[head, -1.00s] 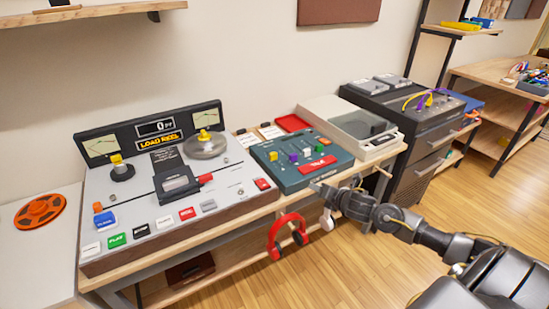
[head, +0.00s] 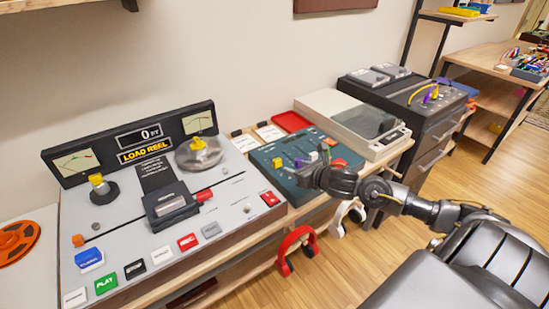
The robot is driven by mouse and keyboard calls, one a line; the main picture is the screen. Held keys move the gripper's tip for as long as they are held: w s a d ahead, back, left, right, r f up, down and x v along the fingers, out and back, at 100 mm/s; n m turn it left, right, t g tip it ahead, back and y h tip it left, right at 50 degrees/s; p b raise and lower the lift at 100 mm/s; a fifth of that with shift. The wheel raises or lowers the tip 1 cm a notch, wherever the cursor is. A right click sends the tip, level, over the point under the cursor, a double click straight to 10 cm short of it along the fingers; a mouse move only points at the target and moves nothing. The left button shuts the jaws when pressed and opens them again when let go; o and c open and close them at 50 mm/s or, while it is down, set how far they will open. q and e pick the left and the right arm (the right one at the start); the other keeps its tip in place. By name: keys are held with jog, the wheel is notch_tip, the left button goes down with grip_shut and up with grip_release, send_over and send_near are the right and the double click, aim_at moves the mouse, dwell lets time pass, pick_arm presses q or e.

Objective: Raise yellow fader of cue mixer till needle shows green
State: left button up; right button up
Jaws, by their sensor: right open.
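The cue mixer (head: 262,154) is a dark teal box on the wooden bench, right of the grey reel machine. Its yellow fader knob (head: 277,162) is at the left of a row of coloured knobs. My right gripper (head: 300,174) is open over the mixer's front part, just right of and nearer than the yellow knob; I cannot tell whether it touches anything. It hides part of the mixer's front and lower knobs. Two needle meters show on the reel machine, a left one (head: 75,163) and a right one (head: 197,122). My left gripper is not in view.
The reel machine (head: 230,210) has several coloured buttons along its front. A turntable-like grey unit (head: 345,116) stands right of the mixer, with a red tray (head: 291,121) behind the mixer. Red headphones (head: 297,247) and white ones (head: 342,215) hang at the bench front.

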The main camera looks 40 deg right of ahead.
aim_at(279, 161)
jog(key=shift+w, duration=0.2)
jog(key=x, duration=0.3)
jog(key=shift+p, duration=0.3)
jog(key=x, duration=0.7)
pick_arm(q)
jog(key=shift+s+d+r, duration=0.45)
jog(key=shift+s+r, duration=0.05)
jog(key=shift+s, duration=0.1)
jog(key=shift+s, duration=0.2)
pick_arm(e)
jog(key=shift+c, duration=0.3)
grip_shut()
